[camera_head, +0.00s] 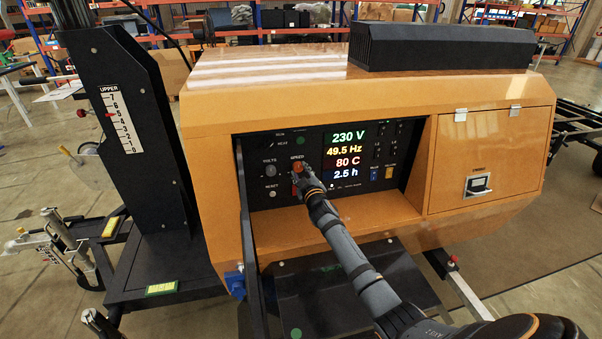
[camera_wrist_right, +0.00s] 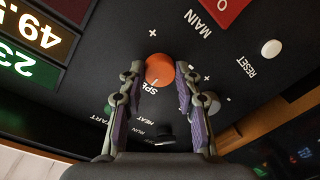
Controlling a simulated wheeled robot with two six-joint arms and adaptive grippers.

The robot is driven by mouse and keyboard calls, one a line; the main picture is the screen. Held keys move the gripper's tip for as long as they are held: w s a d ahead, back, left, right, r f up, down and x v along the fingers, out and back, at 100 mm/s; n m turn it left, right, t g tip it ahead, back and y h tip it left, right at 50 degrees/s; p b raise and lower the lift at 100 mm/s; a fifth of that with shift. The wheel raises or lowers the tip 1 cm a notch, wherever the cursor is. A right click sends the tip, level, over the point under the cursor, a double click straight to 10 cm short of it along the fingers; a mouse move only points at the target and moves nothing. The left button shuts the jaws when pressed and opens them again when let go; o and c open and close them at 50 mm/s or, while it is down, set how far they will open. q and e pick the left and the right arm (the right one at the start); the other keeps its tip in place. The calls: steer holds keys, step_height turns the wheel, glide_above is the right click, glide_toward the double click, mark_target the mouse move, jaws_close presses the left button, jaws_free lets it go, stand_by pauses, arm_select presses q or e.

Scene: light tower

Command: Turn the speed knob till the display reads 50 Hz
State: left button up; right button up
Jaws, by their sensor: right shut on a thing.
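The orange speed knob (camera_head: 298,167) sits on the black control panel (camera_head: 262,152), under the word SPEED. It also shows in the right wrist view (camera_wrist_right: 159,70), with a pale pointer mark on its face. My right gripper (camera_head: 301,178) is at the knob, and in the right wrist view its two fingers (camera_wrist_right: 157,78) stand on either side of it, shut on it. The display (camera_head: 346,155) reads 230 V, 49.5 Hz, 80 C and 2.5 h. My left gripper is not in view.
A grey volts knob (camera_head: 270,171) and a pale reset button (camera_head: 272,194) are left of the speed knob. A red main switch (camera_wrist_right: 222,8) is near it. The panel is recessed in the orange housing (camera_head: 290,105), with an open dark door (camera_head: 246,215) at its left edge.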

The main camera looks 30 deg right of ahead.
steer(key=o, duration=1.1)
steer(key=shift+o, duration=0.2)
steer(key=shift+s, duration=0.1)
steer(key=v, duration=1.1)
steer(key=shift+s, duration=0.35)
steer(key=shift+a, duration=0.1)
